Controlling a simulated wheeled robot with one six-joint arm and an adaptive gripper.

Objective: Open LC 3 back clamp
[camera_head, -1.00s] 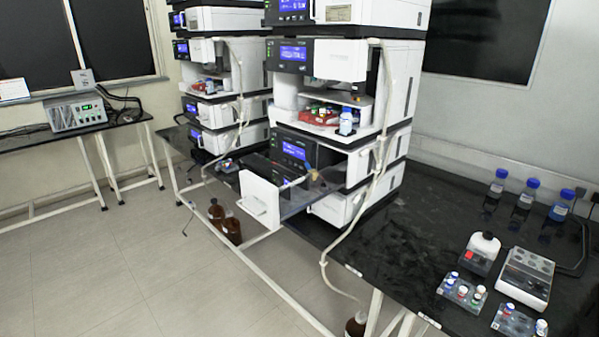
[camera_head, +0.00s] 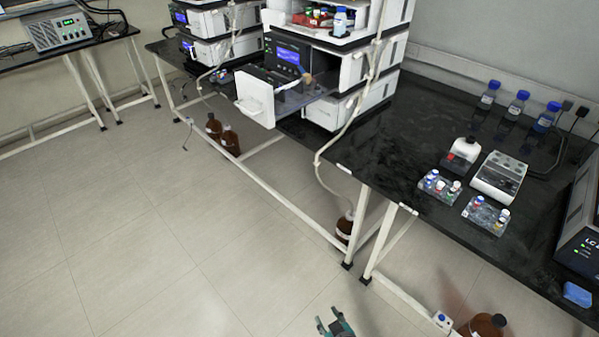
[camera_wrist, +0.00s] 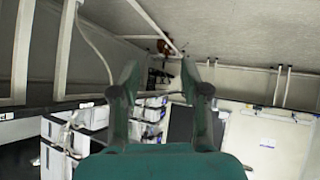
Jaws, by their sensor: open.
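My gripper (camera_head: 333,323) shows at the bottom edge of the head view, low over the floor and away from the bench. In the wrist view my gripper (camera_wrist: 160,80) has its two fingers apart with nothing between them. An instrument labelled "LC" (camera_head: 580,235), with green lights, is cut off at the right edge of the head view; its number is not readable. An instrument stack (camera_head: 340,70) stands on the bench with a drawer-like front (camera_head: 256,97) pulled out. I cannot make out the back clamp in either view.
The black bench (camera_head: 400,150) holds blue-capped bottles (camera_head: 517,103), vial racks (camera_head: 438,187) and a grey device (camera_head: 499,176). Brown bottles (camera_head: 345,225) stand below it, near white table legs. A tube hangs from the stack. The tiled floor (camera_head: 150,230) at left is clear.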

